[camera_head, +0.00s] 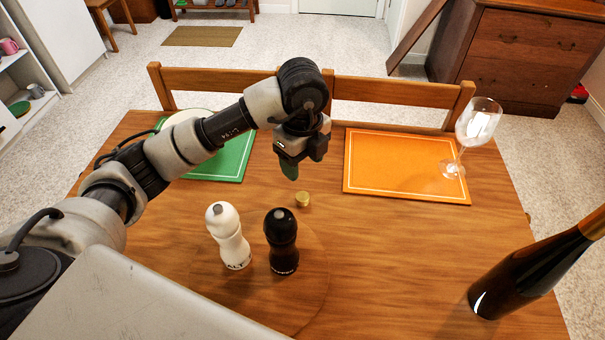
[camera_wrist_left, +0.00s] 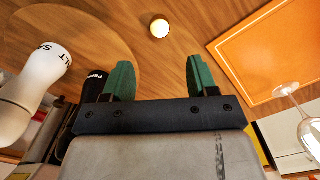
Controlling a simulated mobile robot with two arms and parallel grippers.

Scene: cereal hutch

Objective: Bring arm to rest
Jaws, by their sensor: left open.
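My left arm reaches in from the left over the wooden table. Its gripper (camera_head: 290,168) points down above the table between the green and orange placemats. In the left wrist view, the green fingertips of the left gripper (camera_wrist_left: 160,80) are apart with nothing between them. A small gold cork-like piece (camera_head: 303,200) lies on the table near the gripper; it also shows beyond the fingers in the wrist view (camera_wrist_left: 159,27). My right gripper is not in view.
A white salt mill (camera_head: 229,238) and a black pepper mill (camera_head: 282,243) stand on a round board (camera_head: 318,285). A wine glass (camera_head: 464,135) stands on the orange placemat (camera_head: 395,165). A dark bottle (camera_head: 520,275) is at right. A plate partly shows on the green placemat (camera_head: 225,163).

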